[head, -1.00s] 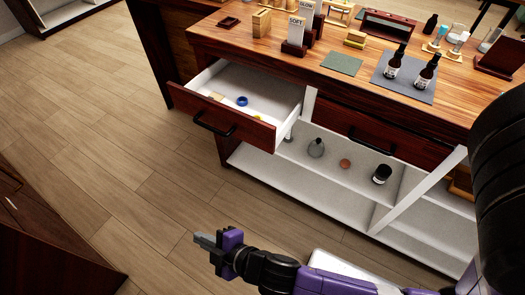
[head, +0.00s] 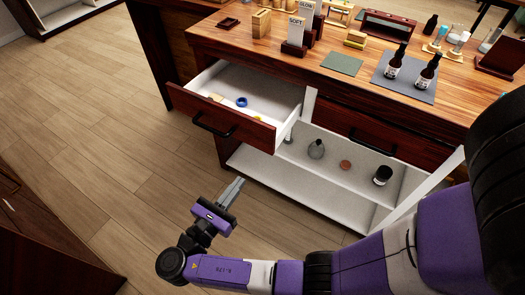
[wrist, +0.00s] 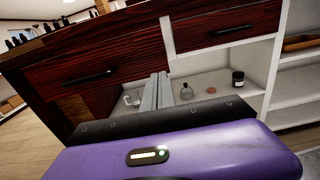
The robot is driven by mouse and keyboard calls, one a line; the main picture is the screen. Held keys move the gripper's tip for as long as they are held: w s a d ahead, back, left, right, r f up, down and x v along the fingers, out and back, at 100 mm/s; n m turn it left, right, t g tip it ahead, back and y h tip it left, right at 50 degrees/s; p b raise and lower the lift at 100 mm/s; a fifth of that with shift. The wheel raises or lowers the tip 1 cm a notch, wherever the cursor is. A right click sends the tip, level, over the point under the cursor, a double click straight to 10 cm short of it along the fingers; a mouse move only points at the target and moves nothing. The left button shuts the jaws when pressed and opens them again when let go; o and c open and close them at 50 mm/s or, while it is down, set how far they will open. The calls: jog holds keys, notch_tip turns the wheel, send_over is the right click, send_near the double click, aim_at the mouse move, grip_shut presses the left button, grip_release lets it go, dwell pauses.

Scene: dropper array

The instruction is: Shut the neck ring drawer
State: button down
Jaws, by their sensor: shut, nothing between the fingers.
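The open drawer (head: 235,108) has a dark red wooden front, a black bar handle (head: 213,125) and a white inside, and it sticks out from the left side of the counter. A blue ring (head: 241,101) and small yellowish pieces lie in it. In the wrist view the drawer front (wrist: 100,72) is at the left, with its handle (wrist: 90,79). My gripper (head: 233,190) is shut and empty, below and in front of the drawer, apart from it. In the wrist view its fingertips (wrist: 158,90) point toward the counter, right of the handle.
A second drawer (head: 375,133) to the right is closed. The white shelf (head: 285,178) below holds a grey bottle (head: 316,148), a round brown item (head: 345,165) and a dark jar (head: 382,175). The countertop holds bottles and signs. The floor (head: 120,150) left of the drawer is clear.

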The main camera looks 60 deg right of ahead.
aim_at(268, 145)
jog(key=d, duration=0.9)
jog(key=d+p, duration=0.1)
jog(key=d, duration=0.4)
jog(key=shift+s, duration=0.4)
jog(key=shift+s+d+p, duration=0.1)
jog(key=shift+d+p, duration=0.2)
jog(key=shift+d, duration=0.3)
jog(key=d, duration=1.2)
jog(key=s+d, duration=0.1)
jog(key=d, duration=0.6)
jog(key=shift+b, duration=0.3)
jog(key=shift+a, duration=0.2)
